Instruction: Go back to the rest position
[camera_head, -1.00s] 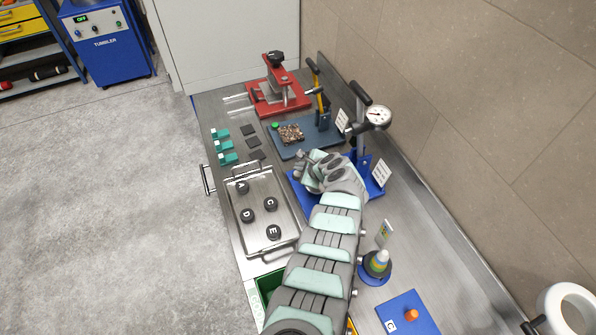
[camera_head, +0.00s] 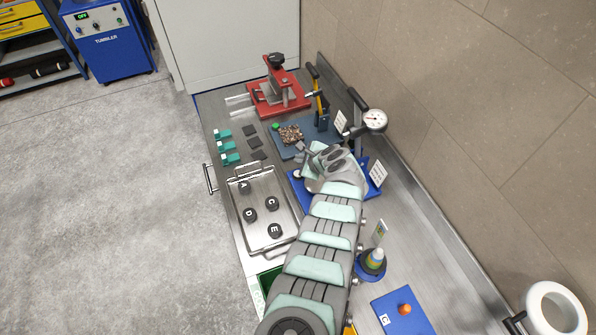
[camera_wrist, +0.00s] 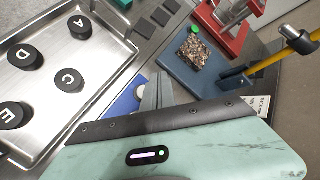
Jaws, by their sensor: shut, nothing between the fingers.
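My gripper (camera_head: 307,152) is at the far end of my grey and mint arm, above the blue base (camera_head: 304,197) of the dial gauge stand (camera_head: 374,121). In the wrist view its fingers (camera_wrist: 157,93) show as grey tips close together at the middle, shut with nothing between them. Part of the blue base (camera_wrist: 130,99) shows beside the fingers. My arm hides most of this base and whatever stands at its middle.
A metal tray (camera_head: 240,215) with several lettered black pucks lies left of my arm. Beyond are a blue-grey plate (camera_head: 284,151) with granules, a yellow-handled lever (camera_head: 317,92) and a red press (camera_head: 263,105).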

